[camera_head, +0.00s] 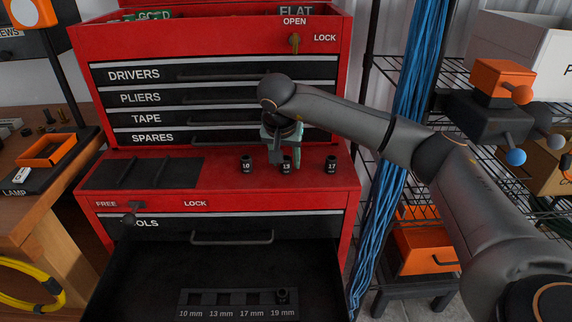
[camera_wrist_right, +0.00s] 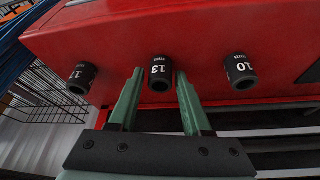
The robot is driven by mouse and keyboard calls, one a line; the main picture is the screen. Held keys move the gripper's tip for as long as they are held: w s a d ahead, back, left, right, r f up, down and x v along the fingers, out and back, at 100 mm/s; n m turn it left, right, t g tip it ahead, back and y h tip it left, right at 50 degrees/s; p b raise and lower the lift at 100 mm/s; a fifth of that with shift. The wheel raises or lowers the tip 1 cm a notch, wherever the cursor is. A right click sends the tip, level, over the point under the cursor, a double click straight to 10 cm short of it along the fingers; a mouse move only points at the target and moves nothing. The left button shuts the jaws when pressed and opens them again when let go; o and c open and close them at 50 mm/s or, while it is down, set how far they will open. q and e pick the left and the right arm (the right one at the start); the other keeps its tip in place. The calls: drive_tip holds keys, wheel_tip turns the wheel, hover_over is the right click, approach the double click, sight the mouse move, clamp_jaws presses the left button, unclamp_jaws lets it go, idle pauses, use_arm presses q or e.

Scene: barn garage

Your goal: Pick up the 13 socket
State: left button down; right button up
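The 13 socket (camera_head: 287,167) is a small black cylinder with a white number, upright on the red chest's ledge between the other two sockets. It also shows in the right wrist view (camera_wrist_right: 159,72). My right gripper (camera_head: 282,158) reaches down over it from the right. In the wrist view the green fingers of the right gripper (camera_wrist_right: 158,86) are apart, with the 13 socket between their tips, one on each side. I see a gap on both sides, so it is not clasped. My left gripper is not in view.
The 10 socket (camera_head: 246,164) and 17 socket (camera_head: 331,165) stand on either side. Below, an open drawer holds a labelled socket rack (camera_head: 225,311) with a socket (camera_head: 282,296) in its 19 mm place. Drawers rise behind the ledge; blue cables (camera_head: 405,130) hang at the right.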

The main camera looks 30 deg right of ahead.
clamp_jaws()
drive_tip(key=shift+r, duration=0.1)
idle(0.4)
